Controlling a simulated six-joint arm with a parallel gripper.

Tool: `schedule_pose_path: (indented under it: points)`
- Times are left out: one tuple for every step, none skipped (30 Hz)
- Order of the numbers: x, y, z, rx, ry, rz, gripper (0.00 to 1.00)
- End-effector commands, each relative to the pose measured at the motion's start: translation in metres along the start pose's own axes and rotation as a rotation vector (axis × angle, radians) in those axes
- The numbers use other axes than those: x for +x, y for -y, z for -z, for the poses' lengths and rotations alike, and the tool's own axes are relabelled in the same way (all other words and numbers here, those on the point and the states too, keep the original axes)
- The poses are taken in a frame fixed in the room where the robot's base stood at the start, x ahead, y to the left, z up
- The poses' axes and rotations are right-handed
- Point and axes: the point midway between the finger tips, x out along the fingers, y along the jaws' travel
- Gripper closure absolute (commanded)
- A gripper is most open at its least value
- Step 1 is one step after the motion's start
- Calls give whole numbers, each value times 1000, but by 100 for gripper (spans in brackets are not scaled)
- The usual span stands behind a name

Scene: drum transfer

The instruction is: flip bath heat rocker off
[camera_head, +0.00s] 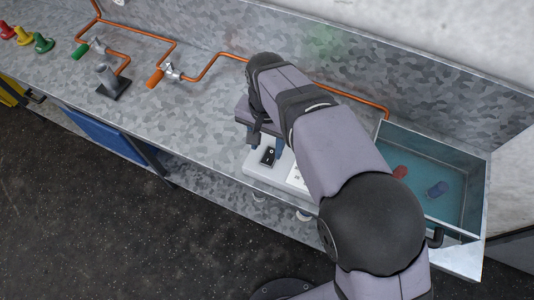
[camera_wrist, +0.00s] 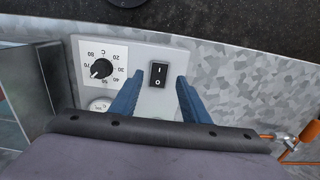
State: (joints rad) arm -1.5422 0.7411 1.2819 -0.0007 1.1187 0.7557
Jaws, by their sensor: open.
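The bath heat rocker (camera_wrist: 158,75) is a black switch marked I and O, set in a pale control panel (camera_wrist: 172,42). It also shows in the head view (camera_head: 268,156). My gripper (camera_wrist: 157,82) is open, with its blue fingers on either side of the rocker in the wrist view and nothing between them. Whether a fingertip touches the panel, I cannot tell. In the head view my gripper (camera_head: 264,140) is above the panel, partly hidden by my arm. A temperature dial (camera_wrist: 101,68) sits beside the rocker.
A water bath (camera_head: 450,165) holding a red and a blue item stands at the right of the metal bench (camera_head: 190,120). Copper pipes (camera_head: 215,62) with orange and green valve handles run along the back.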

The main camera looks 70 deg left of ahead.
Motion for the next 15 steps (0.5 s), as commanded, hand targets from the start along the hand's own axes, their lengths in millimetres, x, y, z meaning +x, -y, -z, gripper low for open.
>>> schedule_pose_path:
  points:
    - [5,-1,-1,1,4,-3,58]
    - [9,-1,-1,1,3,-3,58]
    - [14,-1,-1,1,4,-3,58]
    - [18,-1,-1,1,4,-3,58]
    - [22,-1,-1,1,4,-3,58]
    - [27,-1,-1,1,4,-3,58]
    - [31,-1,-1,1,3,-2,58]
    - [34,-1,-1,1,4,-3,58]
    - [40,-1,-1,1,3,-2,58]
    - [43,-1,-1,1,3,-3,58]
    - [46,-1,-1,1,3,-2,58]
    - [50,-1,0,1,2,-2,58]
    - [52,-1,-1,1,3,-2,58]
    - [54,-1,-1,1,3,-2,58]
    - [56,-1,0,2,2,-1,58]
